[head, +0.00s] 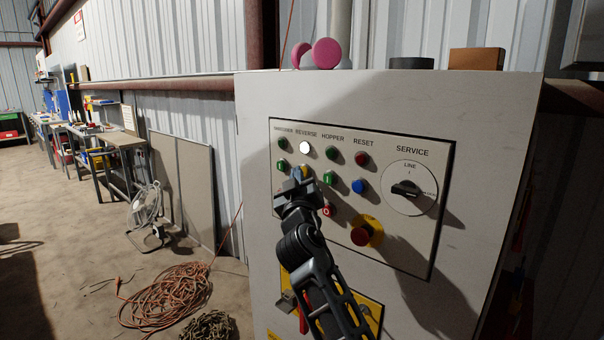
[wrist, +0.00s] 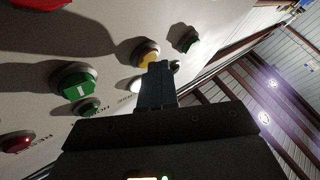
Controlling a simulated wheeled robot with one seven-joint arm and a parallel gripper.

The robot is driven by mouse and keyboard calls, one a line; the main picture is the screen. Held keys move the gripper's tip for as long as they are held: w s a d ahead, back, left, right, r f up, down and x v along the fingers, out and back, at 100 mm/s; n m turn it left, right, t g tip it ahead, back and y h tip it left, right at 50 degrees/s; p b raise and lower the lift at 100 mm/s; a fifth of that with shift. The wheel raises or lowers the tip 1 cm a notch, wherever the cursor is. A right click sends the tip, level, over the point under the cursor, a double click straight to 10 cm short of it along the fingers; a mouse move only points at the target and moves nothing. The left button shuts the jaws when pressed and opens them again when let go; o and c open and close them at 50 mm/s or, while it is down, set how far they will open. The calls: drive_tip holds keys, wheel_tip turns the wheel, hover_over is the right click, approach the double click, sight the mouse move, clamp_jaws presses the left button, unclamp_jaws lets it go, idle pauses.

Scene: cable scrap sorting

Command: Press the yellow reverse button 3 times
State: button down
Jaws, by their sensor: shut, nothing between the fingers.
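The yellow reverse button (head: 306,172) is on the control panel (head: 400,246), in the column labelled REVERSE. My gripper (head: 298,177) is in front of it and hides part of it. A white lamp (head: 305,149) above the button looks bright. In the wrist view the yellow button (wrist: 147,51) shows just beyond the tips of my gripper (wrist: 158,68). The fingers are together with nothing between them. The tips overlap the button's lower edge in that view; I cannot tell whether they touch it.
Green buttons (head: 282,167) (head: 329,178) flank the yellow one. A blue button (head: 358,186), a red button (head: 327,210), a red mushroom button (head: 361,235) on a yellow plate and a black service knob (head: 405,189) are to the right. An orange cable (head: 165,295) lies on the floor.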

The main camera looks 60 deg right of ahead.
drive_tip(key=shift+w+a+b, duration=0.15)
drive_tip(key=shift+a+b, duration=0.35)
drive_tip(key=shift+a, duration=0.3)
drive_tip(key=shift+w+a+b, duration=0.2)
drive_tip(key=shift+a+b, duration=0.2)
drive_tip(key=shift+a, duration=0.4)
drive_tip(key=shift+w+a+b, duration=0.25)
drive_tip(key=shift+a+b, duration=0.1)
drive_tip(key=shift+a, duration=0.5)
drive_tip(key=shift+w+a+b, duration=0.2)
drive_tip(key=shift+a+b, duration=0.2)
drive_tip(key=shift+a, duration=0.4)
idle(0.9)
